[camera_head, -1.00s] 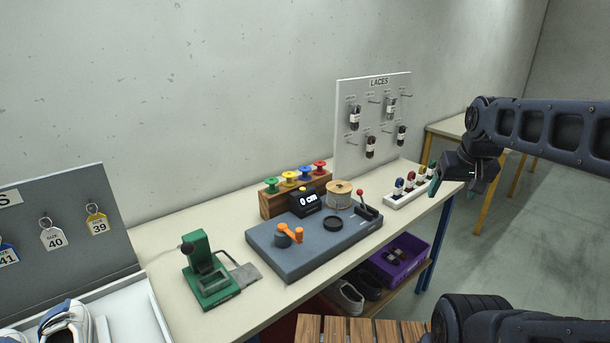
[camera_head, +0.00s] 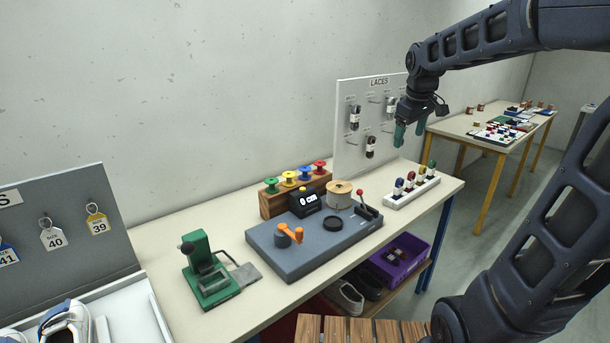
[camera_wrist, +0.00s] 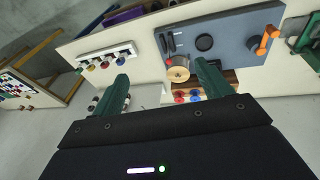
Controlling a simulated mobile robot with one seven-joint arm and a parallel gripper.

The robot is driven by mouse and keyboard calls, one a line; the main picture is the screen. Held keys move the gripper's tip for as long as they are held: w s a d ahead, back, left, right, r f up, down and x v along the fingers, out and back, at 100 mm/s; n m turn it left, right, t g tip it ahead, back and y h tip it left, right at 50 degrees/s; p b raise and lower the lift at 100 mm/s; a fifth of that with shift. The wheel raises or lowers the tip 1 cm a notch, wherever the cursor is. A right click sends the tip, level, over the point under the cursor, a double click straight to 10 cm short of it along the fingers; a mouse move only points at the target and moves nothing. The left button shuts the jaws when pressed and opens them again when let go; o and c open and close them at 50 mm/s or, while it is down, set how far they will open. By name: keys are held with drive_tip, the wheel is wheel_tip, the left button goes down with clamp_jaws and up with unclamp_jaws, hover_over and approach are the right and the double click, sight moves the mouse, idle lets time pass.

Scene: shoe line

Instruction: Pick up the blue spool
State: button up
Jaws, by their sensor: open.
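The blue spool (camera_head: 304,173) stands on a wooden rack (camera_head: 270,204) at the back of the bench, between the yellow spool (camera_head: 289,179) and the red spool (camera_head: 319,167). A green spool (camera_head: 271,185) is at the rack's left end. My gripper (camera_head: 410,132) is open and empty, in the air in front of the laces board, well to the right of the rack. In the wrist view, my gripper's fingers (camera_wrist: 160,90) are apart. The blue spool (camera_wrist: 196,97) shows small beside the right finger, next to the red spool.
A grey-blue base (camera_head: 290,265) with an orange crank, a display and a wooden-coloured reel (camera_head: 340,194) lies in front of the rack. A laces board (camera_head: 352,150) stands right of it. A white holder (camera_head: 412,193) carries several small coloured items. A green press (camera_head: 208,280) stands left.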

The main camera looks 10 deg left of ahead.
drive_tip(key=w+a+f+n, duration=0.1)
drive_tip(key=w+a+n, duration=0.4)
drive_tip(key=w+a, duration=0.5)
drive_tip(key=n+g+h, duration=0.1)
drive_tip(key=n+g, duration=0.1)
drive_tip(key=n, duration=0.9)
approach(305, 168)
drive_tip(key=shift+w+a+f+n, duration=0.3)
drive_tip(key=shift+a, duration=0.05)
drive_tip(key=shift+f, duration=0.3)
drive_tip(key=f, duration=0.4)
drive_tip(key=shift+w+d+f, duration=0.15)
drive_tip(key=shift+d+f, duration=0.15)
drive_tip(key=shift+f, duration=0.1)
drive_tip(key=shift+d+f, duration=0.25)
drive_tip(key=shift+f, duration=1.05)
drive_tip(key=shift+d+f, duration=0.25)
drive_tip(key=shift+f, duration=1.05)
drive_tip(key=shift+c, duration=0.3)
